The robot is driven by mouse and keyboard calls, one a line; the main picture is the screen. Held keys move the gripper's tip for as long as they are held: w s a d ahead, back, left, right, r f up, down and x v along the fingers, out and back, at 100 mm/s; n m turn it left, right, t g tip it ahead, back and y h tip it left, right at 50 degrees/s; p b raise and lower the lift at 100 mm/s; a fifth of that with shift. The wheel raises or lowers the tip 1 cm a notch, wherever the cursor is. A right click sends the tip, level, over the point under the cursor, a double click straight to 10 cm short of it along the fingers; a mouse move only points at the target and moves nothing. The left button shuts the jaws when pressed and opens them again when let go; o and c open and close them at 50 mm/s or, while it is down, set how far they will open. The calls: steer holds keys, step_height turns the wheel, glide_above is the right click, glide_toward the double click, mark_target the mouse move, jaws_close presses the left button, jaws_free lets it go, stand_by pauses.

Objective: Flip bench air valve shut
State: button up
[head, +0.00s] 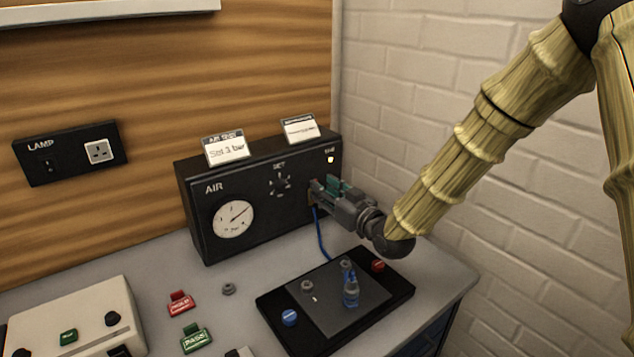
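The black AIR box (255,215) stands at the back of the bench against the wooden panel. A round dial gauge (233,218) is on its front left, with the needle pointing up and right. A SET dial (279,185) sits right of the gauge. My gripper (318,190) is at the right end of the box front, with its fingertips at or very near the face. It hides most of the fitting there, so the valve and its lever position cannot be made out. A blue hose (322,238) hangs below the gripper. The finger gap is too small to read.
A black fixture plate (267,313) holds a blue-and-grey part (351,292), a blue button (289,317) and a red button (377,266). A red tag (180,303) and a green PASS tag (196,338) stand left of it. A white brick wall (430,90) is close on the right.

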steer(key=shift+x, duration=1.7)
jaws_close()
